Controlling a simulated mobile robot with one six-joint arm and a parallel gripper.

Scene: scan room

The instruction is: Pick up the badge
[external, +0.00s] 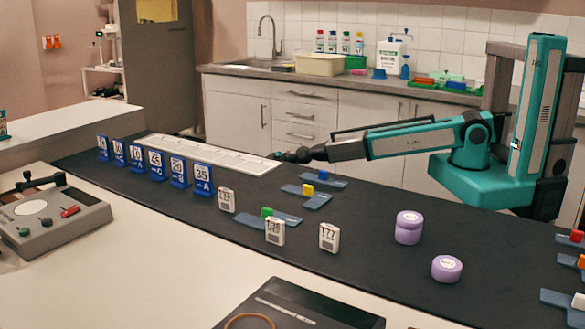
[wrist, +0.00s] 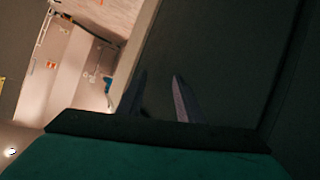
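Several white numbered badges stand upright on the dark bench mat: one (external: 227,199) left of centre, one (external: 275,232) by a green block, and one (external: 329,237) to its right. The pictures do not show which one the task means. My gripper (external: 285,156) is at the end of my outstretched arm, above the far side of the mat near the white tray, well apart from these badges. In the wrist view, its two fingers (wrist: 160,85) are spread with nothing between them. No badge shows in the wrist view, which is dark.
Blue stands with number cards (external: 178,172) line the mat's left side. A long white tray (external: 215,156) lies behind them. Blue holders with coloured blocks (external: 308,190) lie mid-mat. Purple round containers (external: 408,227) stand at right.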

